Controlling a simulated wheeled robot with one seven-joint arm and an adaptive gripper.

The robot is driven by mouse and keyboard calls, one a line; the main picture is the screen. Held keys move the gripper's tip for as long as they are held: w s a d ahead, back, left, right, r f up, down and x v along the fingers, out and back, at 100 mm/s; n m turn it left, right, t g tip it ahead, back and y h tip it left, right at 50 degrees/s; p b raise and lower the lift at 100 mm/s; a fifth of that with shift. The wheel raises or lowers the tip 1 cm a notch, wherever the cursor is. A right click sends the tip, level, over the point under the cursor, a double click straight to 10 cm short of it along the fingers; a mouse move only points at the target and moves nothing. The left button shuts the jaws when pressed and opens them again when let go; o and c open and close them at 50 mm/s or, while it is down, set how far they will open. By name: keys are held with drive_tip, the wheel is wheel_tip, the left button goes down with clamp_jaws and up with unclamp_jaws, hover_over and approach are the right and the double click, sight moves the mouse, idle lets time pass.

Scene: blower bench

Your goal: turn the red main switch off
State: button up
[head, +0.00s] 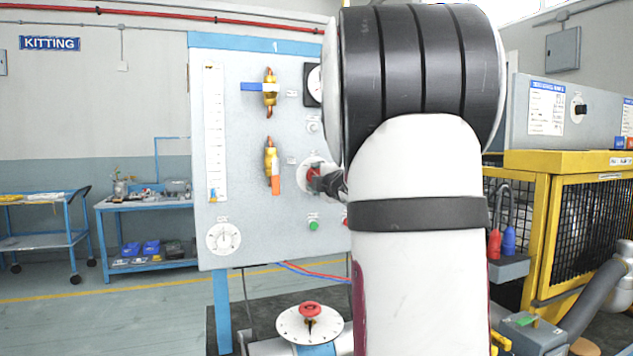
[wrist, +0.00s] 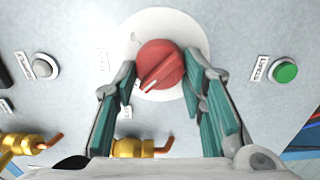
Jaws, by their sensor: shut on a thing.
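The red main switch (wrist: 161,62) is a round red knob with a white pointer mark, on a pale round plate (wrist: 150,22) on the grey panel. In the wrist view its mark points to the lower left. My gripper (wrist: 159,74) is shut on the knob, one green-padded finger on each side. In the head view the switch (head: 312,173) shows only in part, behind my gripper (head: 328,181). The small labels around the plate are too blurred to read.
A green START button (wrist: 285,71) is right of the switch in the wrist view, and a pale button (wrist: 43,67) is to the left. Brass valves (head: 271,160) stick out of the panel (head: 240,200). A dial with a red knob (head: 310,311) stands below.

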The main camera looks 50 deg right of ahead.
idle(0.3)
drive_tip(key=o, duration=1.2)
drive_tip(key=shift+w, duration=0.1)
drive_tip(key=shift+c, duration=0.2)
drive_tip(key=v, duration=1.2)
